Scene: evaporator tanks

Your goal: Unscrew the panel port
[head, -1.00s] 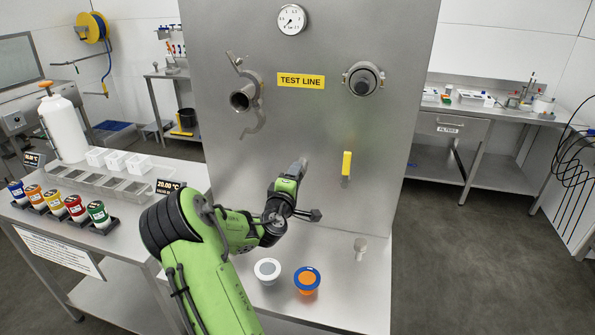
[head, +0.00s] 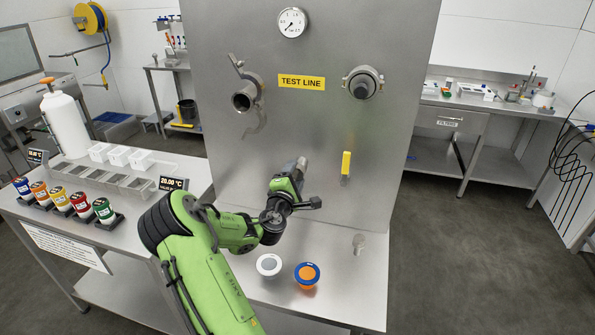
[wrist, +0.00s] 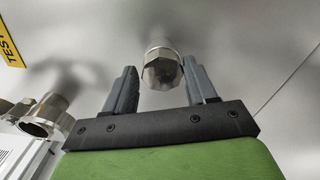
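The panel port appears as a faceted shiny metal fitting (wrist: 162,70) on the steel panel in the wrist view. In the head view, a short metal cylinder (head: 301,164) shows just beyond my gripper. My gripper (wrist: 161,80) has its two grey fingers spread, one on each side of the fitting. A gap shows at the left finger; the right finger is very close to the fitting, and contact cannot be told. In the head view my gripper (head: 292,180) is low on the panel, partly hidden by its own wrist.
The panel (head: 330,120) carries a clamped open pipe (head: 243,98), a round capped fitting (head: 363,84), a gauge (head: 292,22) and a yellow handle (head: 346,163). Below are a white-grey cap (head: 268,265), an orange-blue cap (head: 307,275) and a small metal piece (head: 360,243) on the ledge.

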